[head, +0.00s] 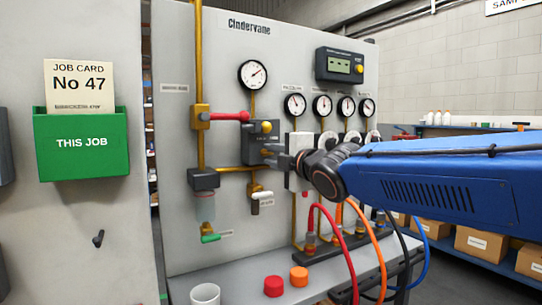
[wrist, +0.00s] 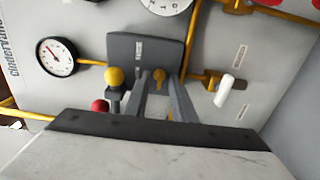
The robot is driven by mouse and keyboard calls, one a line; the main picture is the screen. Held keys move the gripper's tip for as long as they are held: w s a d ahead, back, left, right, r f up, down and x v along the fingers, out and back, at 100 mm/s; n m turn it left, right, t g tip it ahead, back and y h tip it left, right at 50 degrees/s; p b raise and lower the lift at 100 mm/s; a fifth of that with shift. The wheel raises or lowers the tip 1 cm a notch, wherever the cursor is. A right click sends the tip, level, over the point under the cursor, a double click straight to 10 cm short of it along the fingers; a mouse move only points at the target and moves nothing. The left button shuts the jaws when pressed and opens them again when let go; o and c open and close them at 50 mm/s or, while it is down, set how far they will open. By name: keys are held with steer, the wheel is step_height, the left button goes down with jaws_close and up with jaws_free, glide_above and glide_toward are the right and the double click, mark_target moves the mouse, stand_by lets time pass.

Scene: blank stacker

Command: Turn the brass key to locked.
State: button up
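The brass key (wrist: 159,77) shows in the wrist view on the front of a dark grey switch box (wrist: 138,48). My gripper (wrist: 160,84) is open, with one finger on each side of the key and narrow gaps visible between. I cannot tell how deep the fingertips reach past the key. In the head view my gripper (head: 269,156) is at the lower front of the grey box (head: 256,139) and mostly hides the key. The key's locked mark is not readable.
A yellow knob (wrist: 114,76) stands close beside one finger; a red lever (head: 230,116) is to the left on the panel. A white-handled valve (wrist: 224,91) is on the other side. Gauges (head: 253,73) and a white block (head: 298,160) are nearby. Hoses hang below my arm.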

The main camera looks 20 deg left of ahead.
steer(key=shift+w+a, duration=0.25)
steer(key=shift+a, duration=0.05)
jaws_close()
